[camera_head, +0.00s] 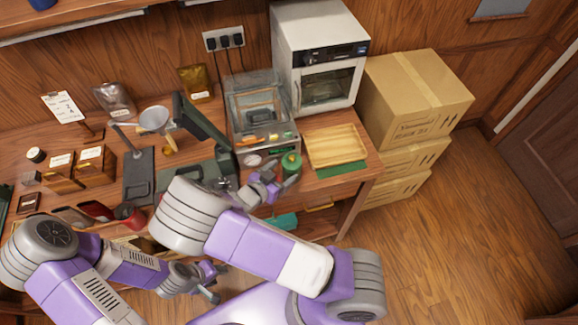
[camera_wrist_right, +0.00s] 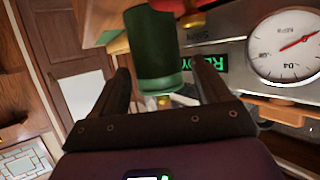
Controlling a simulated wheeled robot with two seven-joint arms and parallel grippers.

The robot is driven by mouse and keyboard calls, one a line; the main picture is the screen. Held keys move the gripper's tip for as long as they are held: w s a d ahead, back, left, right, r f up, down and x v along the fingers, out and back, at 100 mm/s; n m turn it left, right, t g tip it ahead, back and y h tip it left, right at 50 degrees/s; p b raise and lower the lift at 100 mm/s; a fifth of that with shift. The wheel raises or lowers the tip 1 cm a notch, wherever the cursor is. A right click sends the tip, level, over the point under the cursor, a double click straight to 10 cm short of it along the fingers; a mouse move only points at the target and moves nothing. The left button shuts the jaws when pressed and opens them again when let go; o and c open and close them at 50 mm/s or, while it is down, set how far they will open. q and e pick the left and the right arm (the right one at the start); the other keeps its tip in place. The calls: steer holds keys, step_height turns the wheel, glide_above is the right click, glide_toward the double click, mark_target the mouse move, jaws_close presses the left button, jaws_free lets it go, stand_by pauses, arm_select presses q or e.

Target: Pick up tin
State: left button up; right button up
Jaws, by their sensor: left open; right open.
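The tin is a green cylinder (camera_head: 291,164) near the front edge of the table, left of the wooden tray. In the right wrist view the green tin (camera_wrist_right: 152,48) stands between and beyond my open fingers, its near end close to them. My right gripper (camera_head: 277,182) is open right at the tin's front left side; it also shows in the right wrist view (camera_wrist_right: 163,75). I cannot tell whether a finger touches it. My left gripper (camera_head: 212,281) is open and empty at lower left, away from the tin.
A wooden tray (camera_head: 337,146) lies right of the tin, with a green mat (camera_head: 342,170) in front. A glass-sided case (camera_head: 262,107) stands behind. A round dial (camera_wrist_right: 290,45) fills the right of the wrist view. Cardboard boxes (camera_head: 415,95) stand right of the table.

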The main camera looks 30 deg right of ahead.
steer(key=x, duration=0.5)
steer(key=shift+s+d+f+b, duration=0.1)
steer(key=shift+s+f+b, duration=0.1)
steer(key=shift+b, duration=0.1)
steer(key=shift+c, duration=0.3)
steer(key=c, duration=0.7)
